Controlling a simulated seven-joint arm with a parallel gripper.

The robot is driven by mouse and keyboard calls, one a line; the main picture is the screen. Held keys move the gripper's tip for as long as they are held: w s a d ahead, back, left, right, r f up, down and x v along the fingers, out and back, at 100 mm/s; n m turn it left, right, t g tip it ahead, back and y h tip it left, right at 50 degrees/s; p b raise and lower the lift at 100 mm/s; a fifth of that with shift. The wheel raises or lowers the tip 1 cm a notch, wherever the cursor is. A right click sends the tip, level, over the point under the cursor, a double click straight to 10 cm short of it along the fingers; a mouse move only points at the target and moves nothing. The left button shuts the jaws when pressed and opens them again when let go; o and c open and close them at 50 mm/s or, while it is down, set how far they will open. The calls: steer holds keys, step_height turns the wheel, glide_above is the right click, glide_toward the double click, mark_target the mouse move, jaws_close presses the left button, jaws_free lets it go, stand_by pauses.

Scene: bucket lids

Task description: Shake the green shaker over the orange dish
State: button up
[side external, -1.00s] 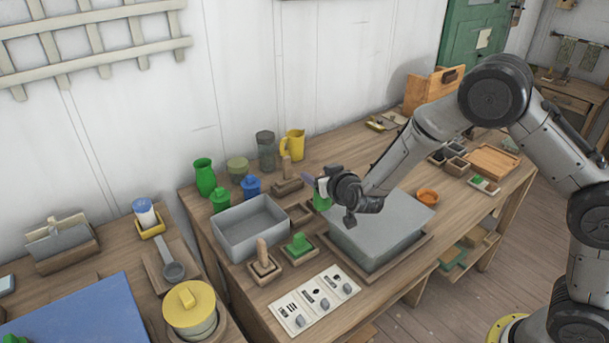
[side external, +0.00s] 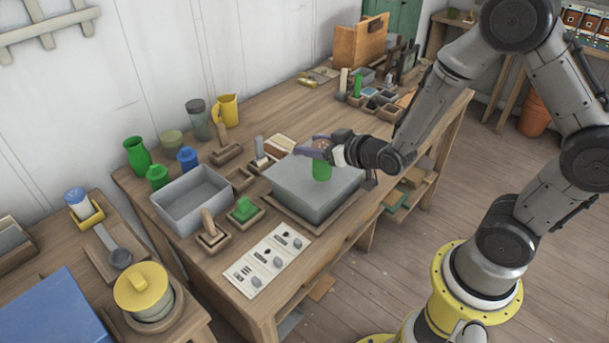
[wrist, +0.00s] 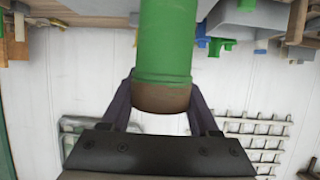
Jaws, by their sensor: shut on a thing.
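My gripper (side external: 318,149) is shut on the green shaker (side external: 321,171) and holds it above the flat grey block. In the wrist view the gripper (wrist: 161,103) has a dark finger on each side of the shaker (wrist: 165,45). The shaker's brown end (wrist: 161,97) is near the fingers. In the side view the brown end is up and the green body hangs below, roughly upright. I cannot see the orange dish now; my wrist and forearm cover part of the bench right of the block.
The grey block (side external: 300,193) fills the bench's middle. A green vase (side external: 137,155) and yellow jug (side external: 227,110) stand behind. Small containers (side external: 375,100) crowd the back right.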

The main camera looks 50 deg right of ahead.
steer(key=shift+s+a+f+n+y, duration=0.35)
steer(key=shift+s+a+y, duration=0.1)
steer(key=shift+a, duration=0.15)
steer(key=shift+a+r, duration=0.1)
steer(key=shift+a, duration=0.2)
step_height(320, 180, up, 5)
steer(key=w+d+m+g+h, duration=0.25)
steer(key=d+m+h, duration=0.25)
steer(key=d, duration=1.2)
steer(key=w+d+m+g+h, duration=0.2)
steer(key=w+d+m+h, duration=0.15)
steer(key=d, duration=1.35)
steer(key=shift+t+h, duration=0.25)
steer(key=shift+h, duration=0.15)
step_height(320, 180, down, 13)
steer(key=shift+s+a+f, duration=0.1)
steer(key=shift+f, duration=0.4)
steer(key=shift+m, duration=0.3)
